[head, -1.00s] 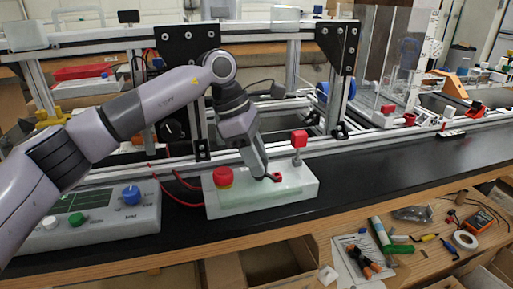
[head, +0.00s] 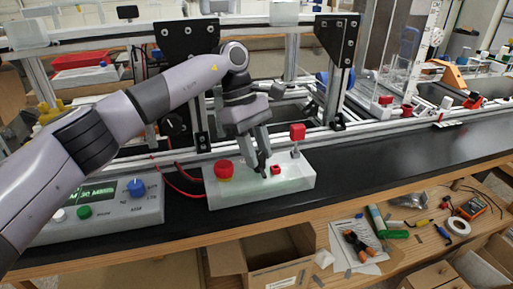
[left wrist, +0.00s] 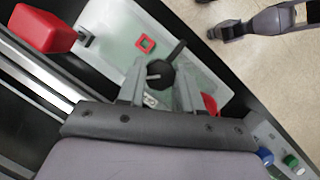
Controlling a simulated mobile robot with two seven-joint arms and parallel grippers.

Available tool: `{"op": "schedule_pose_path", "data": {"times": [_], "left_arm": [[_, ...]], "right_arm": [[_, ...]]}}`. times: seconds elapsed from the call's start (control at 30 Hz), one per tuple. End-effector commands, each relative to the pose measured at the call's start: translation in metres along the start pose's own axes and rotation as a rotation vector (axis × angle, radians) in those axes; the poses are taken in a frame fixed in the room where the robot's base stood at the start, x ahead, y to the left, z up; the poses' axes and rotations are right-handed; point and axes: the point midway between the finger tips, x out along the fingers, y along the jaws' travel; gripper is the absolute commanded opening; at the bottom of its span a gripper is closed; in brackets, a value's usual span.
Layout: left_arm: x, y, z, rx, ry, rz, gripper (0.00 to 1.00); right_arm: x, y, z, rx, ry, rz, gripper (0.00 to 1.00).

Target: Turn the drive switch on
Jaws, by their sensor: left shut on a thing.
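A pale green-white control box (head: 290,185) sits on the black bench top. On it is a black drive switch knob (left wrist: 161,75) with a pointer bar, which also shows in the head view (head: 262,167). My left gripper (left wrist: 160,90) comes down from above and is shut on this knob, one finger on each side. A small red square frame (left wrist: 146,43) lies beside the knob on the box. A red mushroom button (head: 223,168) is at the box's left end. In the left wrist view, what looks like my right gripper (left wrist: 225,27) hangs far off over the floor; its jaws are unclear.
A red block on a post (head: 297,132) stands at the box's back right. A console (head: 110,208) with a lit green display is to the left, red cables between. Aluminium rails (head: 370,125) run behind. Tools and paper lie on the wooden shelf (head: 405,255) in front.

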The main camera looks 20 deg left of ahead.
Motion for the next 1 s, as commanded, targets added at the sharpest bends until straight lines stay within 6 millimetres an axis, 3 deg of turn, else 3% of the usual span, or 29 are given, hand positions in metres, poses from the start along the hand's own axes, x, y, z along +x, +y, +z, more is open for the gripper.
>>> {"op": "schedule_pose_path", "data": {"times": [0.37,0.4,0.47,1.0], "left_arm": [[-0.0007,0.0002,0.001,0.009,0.0,-0.001,0.04],[-0.0007,0.0002,0.001,0.008,0.0,-0.001,0.41],[-0.0007,0.0001,0.0009,0.008,0.0,-0.001,0.6],[-0.0079,0.0004,0.0033,0.005,0.001,0.0,0.6]], "right_arm": [[-0.0003,-0.0005,-0.0006,0.0,0.0,-0.001,0.43],[-0.0003,-0.0005,-0.0006,0.0,0.0,-0.001,0.43],[-0.0003,-0.0005,-0.0006,0.0,0.001,-0.001,0.43],[0.0001,-0.0007,-0.0003,0.0,0.001,-0.002,0.43]]}}
